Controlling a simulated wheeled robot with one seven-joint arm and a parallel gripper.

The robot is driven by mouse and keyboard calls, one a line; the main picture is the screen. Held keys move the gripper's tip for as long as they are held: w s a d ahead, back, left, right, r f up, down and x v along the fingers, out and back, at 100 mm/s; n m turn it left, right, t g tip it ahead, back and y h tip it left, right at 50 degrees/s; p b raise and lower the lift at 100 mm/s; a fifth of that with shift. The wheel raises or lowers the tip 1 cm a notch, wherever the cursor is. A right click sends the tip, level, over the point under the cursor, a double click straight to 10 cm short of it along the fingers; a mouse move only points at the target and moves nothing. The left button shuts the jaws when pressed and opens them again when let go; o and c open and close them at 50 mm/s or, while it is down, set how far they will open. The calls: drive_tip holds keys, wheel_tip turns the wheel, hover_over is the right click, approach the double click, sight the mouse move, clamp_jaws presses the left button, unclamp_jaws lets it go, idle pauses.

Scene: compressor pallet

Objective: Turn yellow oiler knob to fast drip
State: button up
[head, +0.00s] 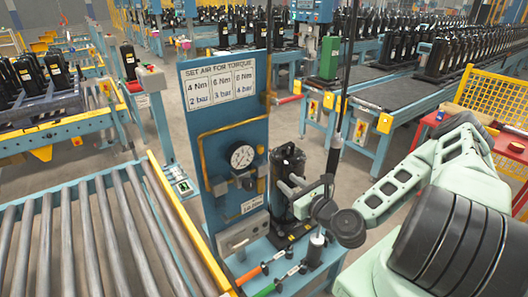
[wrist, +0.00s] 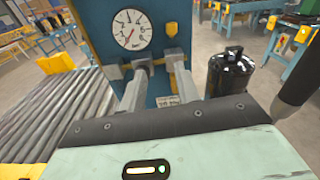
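The blue panel (head: 225,130) carries a white round gauge (head: 242,156) with grey fittings below it. The gauge also shows in the wrist view (wrist: 132,30), its needle pointing down-left. A small yellow part (head: 260,150) shows right of the gauge; I cannot tell whether it is the oiler knob. My gripper (head: 288,187) is in front of the panel's right side, below and right of the gauge. In the wrist view its two grey fingers (wrist: 158,62) are apart, with grey fittings behind their tips. I see no yellow knob between them; the knob's setting cannot be read.
A black compressor (head: 288,165) stands behind my gripper; it also shows in the wrist view (wrist: 230,72). A roller conveyor (head: 100,235) lies left of the panel. Tools with orange and green handles (head: 268,288) lie on the blue bench. A yellow mesh guard (head: 490,100) stands right.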

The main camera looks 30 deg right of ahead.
drive_tip(key=d+m+h, duration=0.1)
drive_tip(key=m+h, duration=0.1)
drive_tip(key=b, duration=1.3)
approach(262, 149)
drive_tip(key=shift+s+d+f+t, duration=0.3)
drive_tip(key=shift+d+f, duration=0.1)
drive_tip(key=shift+f, duration=0.15)
drive_tip(key=shift+w+a+b, duration=0.15)
drive_tip(key=shift+w+b, duration=0.05)
drive_tip(key=shift+b, duration=0.6)
drive_tip(key=w+b, duration=0.1)
drive_tip(key=w, duration=0.1)
drive_tip(key=w+b, duration=0.2)
drive_tip(key=w, duration=0.1)
drive_tip(key=w+b, duration=0.2)
drive_tip(key=w, duration=0.1)
drive_tip(key=shift+r, duration=0.3)
drive_tip(key=shift+w+d, duration=0.2)
drive_tip(key=shift+w, duration=0.2)
